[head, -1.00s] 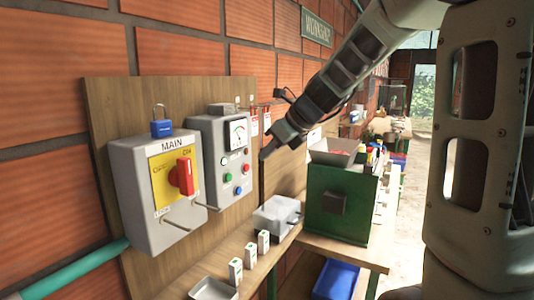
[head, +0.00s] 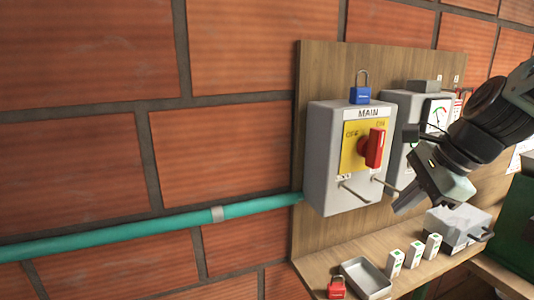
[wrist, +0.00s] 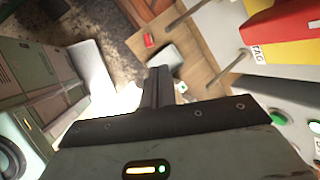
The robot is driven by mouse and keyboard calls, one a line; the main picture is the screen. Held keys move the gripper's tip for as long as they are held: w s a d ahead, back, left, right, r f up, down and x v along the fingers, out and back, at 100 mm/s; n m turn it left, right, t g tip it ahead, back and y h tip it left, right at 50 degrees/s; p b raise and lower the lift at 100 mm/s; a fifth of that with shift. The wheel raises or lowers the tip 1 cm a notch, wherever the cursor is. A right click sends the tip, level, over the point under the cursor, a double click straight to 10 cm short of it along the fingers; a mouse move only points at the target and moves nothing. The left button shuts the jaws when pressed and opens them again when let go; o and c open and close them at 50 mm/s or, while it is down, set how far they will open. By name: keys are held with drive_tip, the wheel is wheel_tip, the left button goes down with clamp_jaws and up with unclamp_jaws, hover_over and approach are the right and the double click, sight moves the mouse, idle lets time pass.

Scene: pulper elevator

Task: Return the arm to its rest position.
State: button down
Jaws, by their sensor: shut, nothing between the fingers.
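My gripper (head: 407,203) is shut and empty in the head view, in front of the wooden board and just right of the MAIN switch box. In the wrist view my gripper (wrist: 158,75) also shows with its fingers together. My arm enters the head view from the right edge, bent down and to the left. The grey MAIN switch box (head: 325,165) has a yellow plate and a red rotary handle (head: 374,148) standing upright. The gauge box (head: 400,104) behind my gripper is partly hidden by it.
A blue padlock (head: 360,94) stands on the MAIN box. Two rods stick out of the boxes toward me. The shelf below holds a metal tray (head: 386,292), a red padlock (head: 336,288), several small white boxes and a grey box (head: 455,224). The brick wall at left is clear except for a green pipe (head: 250,207).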

drive_tip(key=s+a+f+n+g+h+b, duration=0.1)
drive_tip(key=s+a+f+n+g+b, duration=0.1)
drive_tip(key=s+a+f+n, duration=0.4)
drive_tip(key=s+a+f+n+g+h+b, duration=0.1)
drive_tip(key=s+a+f+n, duration=0.5)
drive_tip(key=s+n, duration=0.8)
wheel_tip(320, 180, down, 2)
drive_tip(key=n+h+b, duration=0.1)
drive_tip(key=n, duration=0.5)
drive_tip(key=shift+s+g, duration=0.4)
